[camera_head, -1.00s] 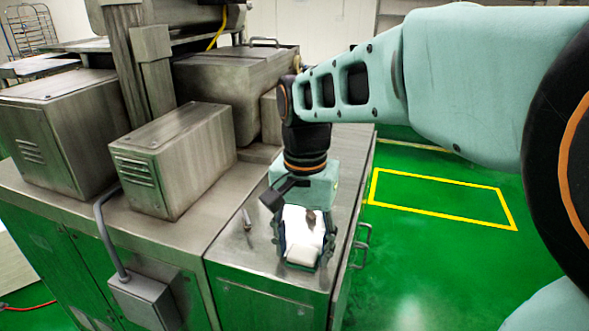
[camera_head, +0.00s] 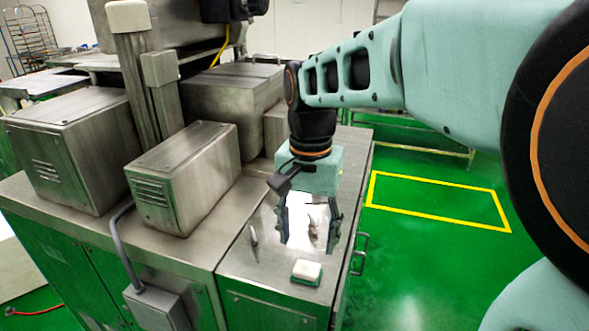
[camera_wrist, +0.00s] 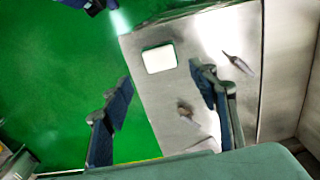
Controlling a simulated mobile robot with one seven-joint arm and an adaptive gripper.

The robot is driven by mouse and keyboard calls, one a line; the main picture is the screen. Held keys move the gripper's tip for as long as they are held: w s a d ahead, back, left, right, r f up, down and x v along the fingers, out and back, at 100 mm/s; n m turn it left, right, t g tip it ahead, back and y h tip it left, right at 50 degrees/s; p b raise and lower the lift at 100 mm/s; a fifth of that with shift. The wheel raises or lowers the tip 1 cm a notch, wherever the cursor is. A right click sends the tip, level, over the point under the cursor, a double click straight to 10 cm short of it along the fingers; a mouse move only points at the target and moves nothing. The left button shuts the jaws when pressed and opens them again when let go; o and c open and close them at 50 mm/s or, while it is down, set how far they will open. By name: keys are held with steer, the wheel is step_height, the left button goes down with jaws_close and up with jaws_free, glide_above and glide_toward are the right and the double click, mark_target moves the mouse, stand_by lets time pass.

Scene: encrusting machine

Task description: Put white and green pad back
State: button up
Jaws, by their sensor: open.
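The white and green pad (camera_head: 307,271) lies flat, white side up and green below, on the steel tabletop near its front edge. In the wrist view the pad (camera_wrist: 159,57) shows whole, with nothing touching it. My gripper (camera_head: 309,240) is open and empty, pointing down above the tabletop, behind the pad in the head view. In the wrist view its two fingers (camera_wrist: 160,79) stand wide apart, with the pad ahead of the gap between the tips.
A small pointed tool (camera_head: 254,238) lies left of my gripper on the steel top (camera_head: 262,262). A small brownish object (camera_wrist: 187,111) lies under my gripper. A vented metal box (camera_head: 185,165) stands to the left. Green floor is open at the right.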

steer(key=shift+r+p, duration=0.7)
steer(key=shift+r, duration=1.5)
